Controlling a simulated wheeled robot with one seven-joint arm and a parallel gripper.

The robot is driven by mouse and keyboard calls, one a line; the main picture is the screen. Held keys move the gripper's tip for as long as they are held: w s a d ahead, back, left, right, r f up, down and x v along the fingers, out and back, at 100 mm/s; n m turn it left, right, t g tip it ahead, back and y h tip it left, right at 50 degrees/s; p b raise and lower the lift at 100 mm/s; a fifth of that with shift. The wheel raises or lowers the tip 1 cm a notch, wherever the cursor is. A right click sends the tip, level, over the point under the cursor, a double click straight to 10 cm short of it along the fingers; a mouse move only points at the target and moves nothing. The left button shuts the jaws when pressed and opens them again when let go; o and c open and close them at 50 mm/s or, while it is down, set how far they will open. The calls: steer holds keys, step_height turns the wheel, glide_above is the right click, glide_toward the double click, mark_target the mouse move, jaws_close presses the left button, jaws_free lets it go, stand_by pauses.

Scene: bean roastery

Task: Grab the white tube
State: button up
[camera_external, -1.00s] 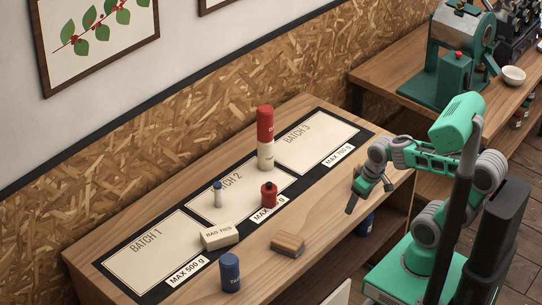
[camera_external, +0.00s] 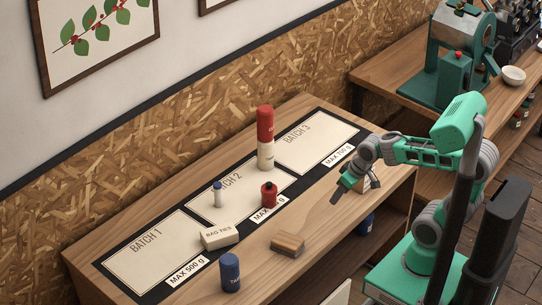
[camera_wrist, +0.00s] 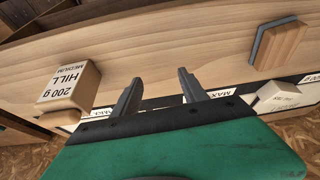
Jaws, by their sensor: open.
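A small white tube (camera_external: 218,198) with a blue cap stands upright on the Batch 2 panel in the external view. A wider white cylinder (camera_external: 265,155) stands at the back of the mat with a red canister (camera_external: 265,124) on top of it. My gripper (camera_external: 341,189) is open and empty above the right front part of the table, well to the right of both white things. In the wrist view my gripper's fingers (camera_wrist: 160,92) are apart with only table and mat between them. Neither white thing can be made out in the wrist view.
A red jar (camera_external: 268,195), a white bag-ties box (camera_external: 220,236), a wooden block (camera_external: 288,243) and a blue canister (camera_external: 230,272) stand left of my gripper. A 200 g box (camera_wrist: 68,90) is close to it. The Batch 3 panel (camera_external: 318,140) is clear.

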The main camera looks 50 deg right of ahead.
mark_target(263, 189)
steer(key=w+a+n+t, duration=0.1)
steer(key=w+a, duration=0.3)
steer(key=w, duration=0.3)
steer(key=w+a+t+y, duration=0.1)
steer(key=w+a+t, duration=0.1)
steer(key=w+a, duration=0.2)
steer(key=w+a+n+t+y+p, duration=0.1)
steer(key=w+a, duration=0.4)
steer(key=w, duration=0.6)
steer(key=shift+a+n+t, duration=0.1)
steer(key=shift+n+t, duration=0.2)
steer(key=shift+t, duration=0.3)
steer(key=w+a+t+y, duration=0.1)
steer(key=w+a, duration=0.1)
steer(key=a, duration=0.1)
steer(key=w+a+f+y, duration=0.1)
steer(key=w+a, duration=0.1)
steer(key=a, duration=0.1)
steer(key=w+a+f+n+t, duration=0.1)
steer(key=w+a, duration=0.2)
steer(key=shift+t+y+p, duration=0.3)
steer(key=shift+y+p, duration=0.1)
steer(key=x, duration=0.2)
steer(key=p+x, duration=0.1)
steer(key=x, duration=0.4)
steer(key=shift+w+d+r+p, duration=0.2)
steer(key=shift+d+p, duration=0.05)
steer(key=shift+p, duration=0.05)
steer(key=shift+c, duration=0.3)
jaws_close()
